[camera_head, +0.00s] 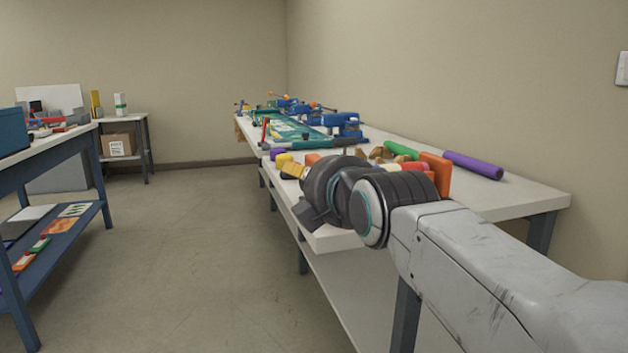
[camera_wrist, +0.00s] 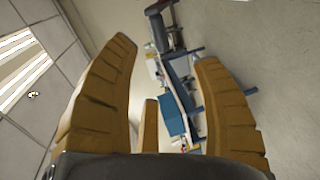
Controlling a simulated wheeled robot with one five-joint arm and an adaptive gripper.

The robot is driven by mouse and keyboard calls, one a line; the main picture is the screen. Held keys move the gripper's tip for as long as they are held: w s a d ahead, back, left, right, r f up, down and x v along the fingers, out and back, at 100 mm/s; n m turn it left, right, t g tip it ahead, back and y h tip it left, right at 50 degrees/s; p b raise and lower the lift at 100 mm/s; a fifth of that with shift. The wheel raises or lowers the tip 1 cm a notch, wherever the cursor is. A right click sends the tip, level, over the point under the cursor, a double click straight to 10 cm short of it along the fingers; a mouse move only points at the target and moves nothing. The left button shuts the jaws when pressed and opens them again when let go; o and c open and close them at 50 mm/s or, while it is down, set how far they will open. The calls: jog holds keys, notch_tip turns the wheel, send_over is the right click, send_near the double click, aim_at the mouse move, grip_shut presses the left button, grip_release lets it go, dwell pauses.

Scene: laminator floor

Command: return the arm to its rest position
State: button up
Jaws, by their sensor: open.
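My arm reaches in from the lower right of the head view, in front of the long white-topped table (camera_head: 530,192). Its dark wrist covers part of the tabletop and some items on it. The wrist view is rolled, with ceiling lights at the left and floor at the right. In the head view the fingers are mostly hidden by the wrist, and I cannot clearly tell them from yellow items there.
A purple roll (camera_head: 473,165), an orange block (camera_head: 436,174) and a green roll (camera_head: 400,149) lie near the wrist. Blue clamp-like tools (camera_head: 343,125) stand farther along the table. A blue workbench (camera_head: 62,160) stands left. The floor (camera_head: 190,250) between is clear.

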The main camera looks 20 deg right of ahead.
jog(key=s+r+m+g+p, duration=0.2)
jog(key=s+m+g+p, duration=0.4)
jog(key=p, duration=1.3)
jog(key=s+r+m+g+p, duration=0.3)
jog(key=s+m+g+p, duration=0.3)
jog(key=s+m+p, duration=0.6)
jog(key=s+p, duration=0.7)
jog(key=shift+s+d+r, duration=0.2)
jog(key=shift+s+r, duration=0.05)
jog(key=shift+r, duration=0.1)
